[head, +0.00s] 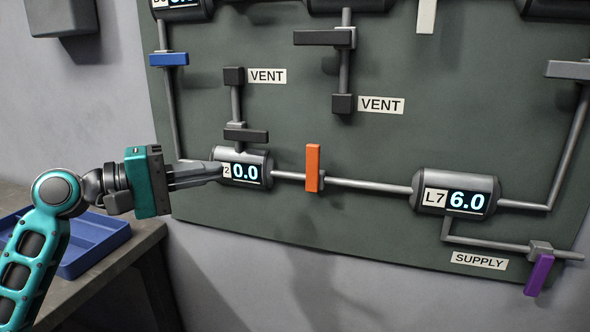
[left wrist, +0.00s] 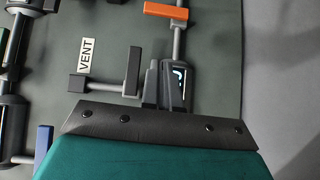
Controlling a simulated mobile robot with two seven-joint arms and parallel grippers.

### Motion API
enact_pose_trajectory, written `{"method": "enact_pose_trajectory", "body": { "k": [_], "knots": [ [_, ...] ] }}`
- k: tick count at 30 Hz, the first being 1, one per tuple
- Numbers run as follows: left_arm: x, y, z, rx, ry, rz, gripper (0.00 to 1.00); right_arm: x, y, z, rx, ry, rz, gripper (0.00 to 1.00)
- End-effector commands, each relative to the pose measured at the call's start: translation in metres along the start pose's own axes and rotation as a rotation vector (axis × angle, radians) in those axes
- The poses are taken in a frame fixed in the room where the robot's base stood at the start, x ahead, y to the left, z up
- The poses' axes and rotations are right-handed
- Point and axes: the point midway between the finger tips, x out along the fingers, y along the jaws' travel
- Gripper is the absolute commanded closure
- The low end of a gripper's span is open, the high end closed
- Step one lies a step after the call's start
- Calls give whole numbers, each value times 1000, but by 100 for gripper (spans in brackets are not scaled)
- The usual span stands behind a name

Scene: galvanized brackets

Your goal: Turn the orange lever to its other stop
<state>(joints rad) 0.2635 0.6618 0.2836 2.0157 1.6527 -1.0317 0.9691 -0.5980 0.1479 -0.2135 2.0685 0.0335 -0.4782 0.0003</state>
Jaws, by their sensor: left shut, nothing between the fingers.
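The orange lever (head: 312,167) stands upright in the head view, across the level pipe between the display reading 0.0 (head: 243,171) and the L7 display reading 6.0 (head: 458,196). It also shows at the top of the left wrist view (left wrist: 166,11). My left gripper (head: 220,171) is shut and empty. Its tips are in front of the 0.0 display's left part, to the left of the lever and apart from it. In the left wrist view the fingers (left wrist: 162,85) show below the lever. My right gripper is not in view.
A black lever (head: 246,135) sits just above the 0.0 display. A blue lever (head: 168,59) is at upper left, a purple lever (head: 539,274) at lower right by SUPPLY. A blue tray (head: 92,247) lies on the bench at left. The panel below the orange lever is clear.

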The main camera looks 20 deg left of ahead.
Motion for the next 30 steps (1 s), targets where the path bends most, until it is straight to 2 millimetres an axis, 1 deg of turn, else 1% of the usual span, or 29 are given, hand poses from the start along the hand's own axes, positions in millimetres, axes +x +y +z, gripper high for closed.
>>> {"method": "enact_pose_trajectory", "body": {
  "k": [1, 4, 8, 11, 18, 21, 25, 30],
  "knots": [
    [-2, 6, -2, -11, 0, 15, 100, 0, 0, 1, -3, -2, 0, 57],
    [-1, 12, -3, -24, -4, 31, 100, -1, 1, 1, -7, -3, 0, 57],
    [12, 13, -2, -25, -7, 33, 100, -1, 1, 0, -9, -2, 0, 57],
    [30, 14, -2, -25, -7, 34, 100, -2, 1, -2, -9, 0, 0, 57],
    [83, 15, -1, -23, -8, 33, 100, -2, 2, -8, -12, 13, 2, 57],
    [102, 16, 0, -23, -8, 32, 100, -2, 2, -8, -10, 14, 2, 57],
    [115, 15, 16, -23, -8, 30, 100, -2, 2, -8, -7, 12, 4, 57],
    [124, 15, 25, -23, -6, 29, 100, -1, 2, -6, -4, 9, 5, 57]
  ]
}}
